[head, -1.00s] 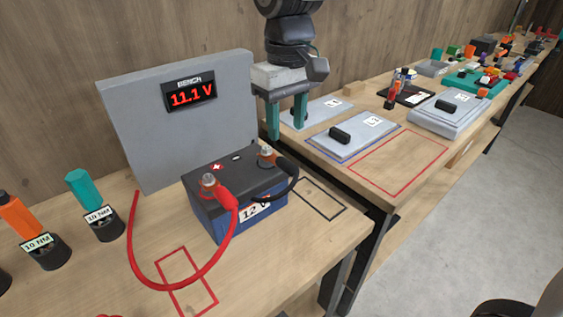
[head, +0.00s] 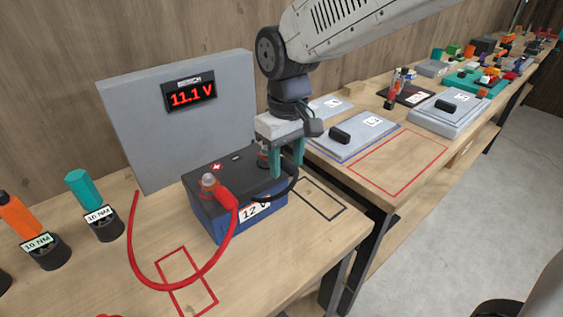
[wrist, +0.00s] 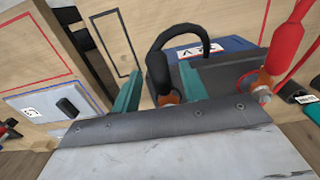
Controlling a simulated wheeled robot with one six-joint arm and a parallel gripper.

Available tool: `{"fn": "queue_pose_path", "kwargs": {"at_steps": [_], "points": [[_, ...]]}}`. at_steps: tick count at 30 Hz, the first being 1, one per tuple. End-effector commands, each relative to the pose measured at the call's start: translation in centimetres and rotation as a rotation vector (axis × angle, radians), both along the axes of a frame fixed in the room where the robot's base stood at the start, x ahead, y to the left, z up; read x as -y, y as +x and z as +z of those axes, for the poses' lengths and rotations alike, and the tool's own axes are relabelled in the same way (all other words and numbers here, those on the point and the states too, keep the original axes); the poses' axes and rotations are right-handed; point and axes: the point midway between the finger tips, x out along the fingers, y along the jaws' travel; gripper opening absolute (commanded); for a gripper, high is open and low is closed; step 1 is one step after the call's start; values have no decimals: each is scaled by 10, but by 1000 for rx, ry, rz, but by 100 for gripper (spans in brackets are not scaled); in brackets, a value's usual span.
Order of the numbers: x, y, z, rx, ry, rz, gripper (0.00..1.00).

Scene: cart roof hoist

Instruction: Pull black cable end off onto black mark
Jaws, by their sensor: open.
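The battery (head: 208,190) stands on the near bench with a 12 V label. The black cable (head: 287,192) loops from its right terminal; in the wrist view its black end (wrist: 160,72) sits at a copper-coloured terminal (wrist: 168,99). My gripper (head: 287,172) is open over the right side of the battery, and its teal fingers stand either side of the black end in the wrist view (wrist: 160,92). Whether they touch it I cannot tell. The black mark (head: 318,199), an outlined rectangle, lies bare on the bench right of the battery.
A red cable (head: 226,250) runs from the left terminal across a red outline (head: 186,282). A grey panel (head: 150,130) reading 11.1 V stands behind. A second bench (head: 365,185) lies right, past a gap.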

Motion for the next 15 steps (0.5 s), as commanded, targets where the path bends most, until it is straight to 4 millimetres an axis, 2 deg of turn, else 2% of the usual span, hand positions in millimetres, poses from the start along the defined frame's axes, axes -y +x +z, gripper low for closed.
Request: {"fn": "queue_pose_path", "kwargs": {"at_steps": [3, 8, 15], "points": [[0, 0, 0, 0, 0, 0, 44], [0, 0, 0, 0, 0, 0, 0], [0, 0, 0, 0, 0, 0, 0]]}}
